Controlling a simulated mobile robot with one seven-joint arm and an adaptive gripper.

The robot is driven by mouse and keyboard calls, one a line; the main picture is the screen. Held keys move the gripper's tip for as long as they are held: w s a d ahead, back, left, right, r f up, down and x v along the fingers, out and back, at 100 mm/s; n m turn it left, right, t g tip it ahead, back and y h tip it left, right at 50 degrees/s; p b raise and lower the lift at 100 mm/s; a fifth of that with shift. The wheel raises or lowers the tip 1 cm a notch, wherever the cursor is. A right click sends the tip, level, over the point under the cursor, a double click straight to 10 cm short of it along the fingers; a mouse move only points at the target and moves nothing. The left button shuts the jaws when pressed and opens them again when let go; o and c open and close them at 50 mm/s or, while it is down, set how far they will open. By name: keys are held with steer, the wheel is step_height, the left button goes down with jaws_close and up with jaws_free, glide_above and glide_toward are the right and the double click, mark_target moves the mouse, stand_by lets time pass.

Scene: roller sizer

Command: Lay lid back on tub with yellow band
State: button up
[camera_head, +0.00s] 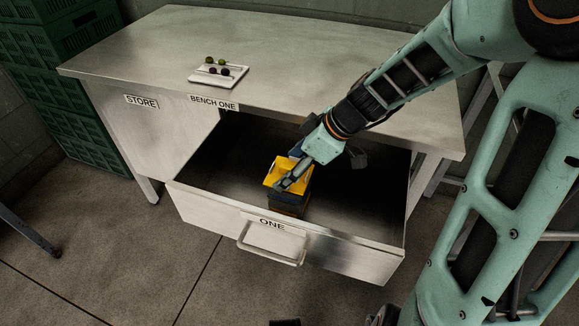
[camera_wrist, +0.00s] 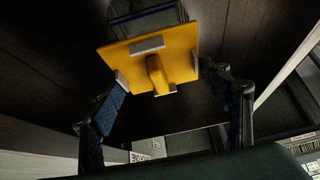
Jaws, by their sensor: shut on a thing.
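The yellow lid (camera_head: 274,170) is a square plate with a raised middle grip and grey pads along its edges. It shows tilted in the wrist view (camera_wrist: 180,40). My gripper (camera_head: 287,182) is shut on the lid, with one finger at each side of it in the wrist view (camera_wrist: 160,78). A dark tub (camera_head: 287,205) with a thin orange-yellow band stands in the open drawer, just below the lid in the head view. The lid and fingers hide most of its top. I cannot tell whether the lid touches the tub.
The open drawer (camera_head: 210,207), labelled ONE, has walls around the tub and free floor on both sides. The bench top (camera_head: 300,45) overhangs its back. A white tray (camera_head: 232,80) with several small dark and green balls lies on the bench. Green crates (camera_head: 65,85) stand at left.

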stand_by(0.4)
steer(key=o, duration=1.2)
steer(key=shift+o, duration=0.2)
steer(key=shift+o, duration=1)
steer(key=shift+r+p, duration=2.1)
steer(key=shift+r, duration=1.4)
